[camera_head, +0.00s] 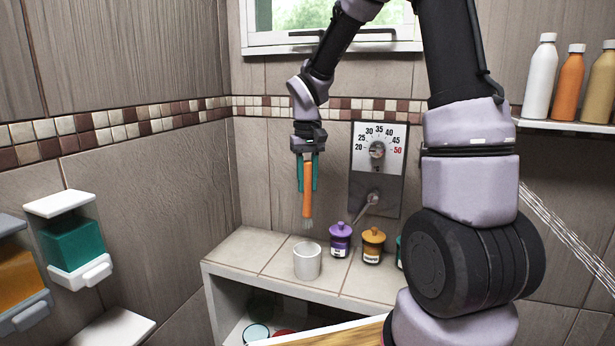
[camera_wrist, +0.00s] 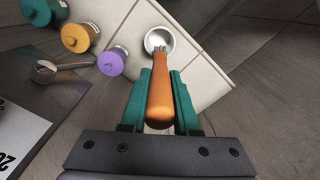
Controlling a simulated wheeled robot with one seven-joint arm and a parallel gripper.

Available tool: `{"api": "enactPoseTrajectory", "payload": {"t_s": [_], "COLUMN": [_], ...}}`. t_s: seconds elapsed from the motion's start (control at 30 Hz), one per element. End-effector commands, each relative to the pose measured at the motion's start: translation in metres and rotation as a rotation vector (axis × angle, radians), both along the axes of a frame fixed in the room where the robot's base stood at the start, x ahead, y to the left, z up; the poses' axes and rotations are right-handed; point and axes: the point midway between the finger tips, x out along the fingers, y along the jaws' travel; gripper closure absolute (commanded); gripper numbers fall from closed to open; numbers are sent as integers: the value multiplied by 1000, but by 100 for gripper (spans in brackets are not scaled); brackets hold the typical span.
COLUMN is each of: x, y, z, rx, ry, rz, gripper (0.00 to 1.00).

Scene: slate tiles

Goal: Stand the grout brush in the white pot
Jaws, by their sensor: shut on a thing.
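The grout brush (camera_head: 308,196) has an orange handle and pale bristles. It hangs upright with the bristles down, and its handle also shows in the wrist view (camera_wrist: 159,98). My gripper (camera_head: 307,174) has teal fingers and is shut on the handle; the fingers also show in the wrist view (camera_wrist: 159,98). The white pot (camera_head: 307,262) stands upright on the tiled ledge, below the brush. The bristle tips are above the pot's rim, apart from it. In the wrist view the pot (camera_wrist: 159,41) lies just past the brush's far end, its opening facing up.
A purple jar (camera_head: 340,240), an amber jar (camera_head: 373,246) and a partly hidden teal jar stand right of the pot on the tiled ledge (camera_head: 240,246). A dial panel (camera_head: 377,172) with a spout is on the wall behind. Bottles stand on a shelf (camera_head: 565,125) at right.

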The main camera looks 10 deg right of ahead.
Motion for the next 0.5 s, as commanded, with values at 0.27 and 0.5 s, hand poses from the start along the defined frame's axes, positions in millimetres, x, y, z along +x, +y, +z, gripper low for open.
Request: {"api": "enactPoseTrajectory", "payload": {"t_s": [0.27, 0.5], "x": [0, 0], "y": [0, 0], "z": [-22, -42], "rx": [0, 0], "ry": [2, 2], "rz": [1, 1], "gripper": [100, 100]}}
